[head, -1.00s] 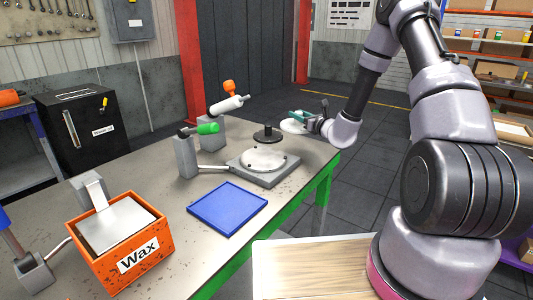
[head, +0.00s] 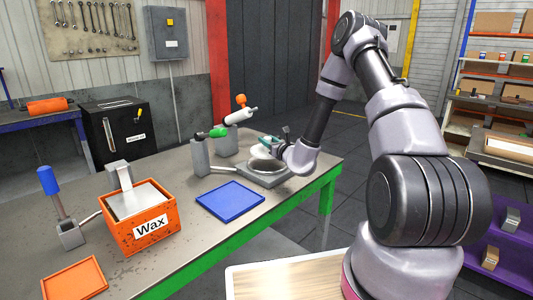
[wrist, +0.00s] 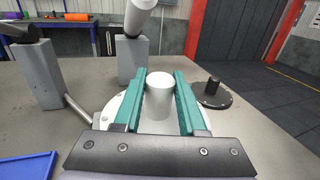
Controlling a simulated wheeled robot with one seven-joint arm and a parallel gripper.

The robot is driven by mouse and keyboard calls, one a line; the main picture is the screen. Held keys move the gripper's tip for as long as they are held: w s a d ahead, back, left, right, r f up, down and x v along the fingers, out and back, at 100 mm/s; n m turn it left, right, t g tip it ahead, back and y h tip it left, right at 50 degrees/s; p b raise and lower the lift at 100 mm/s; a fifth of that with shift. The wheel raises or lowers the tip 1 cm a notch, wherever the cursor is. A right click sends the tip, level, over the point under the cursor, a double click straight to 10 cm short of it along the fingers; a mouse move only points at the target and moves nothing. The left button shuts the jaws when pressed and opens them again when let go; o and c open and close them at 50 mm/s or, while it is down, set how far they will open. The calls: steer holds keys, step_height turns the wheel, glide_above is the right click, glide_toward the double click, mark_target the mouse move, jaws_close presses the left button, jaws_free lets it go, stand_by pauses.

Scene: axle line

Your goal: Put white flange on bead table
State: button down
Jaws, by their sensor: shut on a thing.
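My gripper (head: 270,146) has teal fingers, which also show in the wrist view (wrist: 160,78). It is shut on the white flange's upright hub (wrist: 159,98). The flange's round white disc (wrist: 116,110) spreads out below the fingers. In the head view the white flange (head: 257,153) is partly hidden by my gripper. It is just over the bead table (head: 252,173), a grey square block with a pale round plate. I cannot tell whether the flange touches the plate. In the wrist view the flange and my gripper hide most of the bead table.
A dark round flange (wrist: 212,94) stands on the bench right of the held one. A blue tray (head: 230,200) and orange wax box (head: 140,238) are left.

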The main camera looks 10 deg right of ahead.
steer(key=shift+d+f, duration=0.1)
steer(key=shift+f, duration=2.05)
steer(key=shift+f, duration=0.15)
steer(key=shift+c, duration=2.4)
jaws_free()
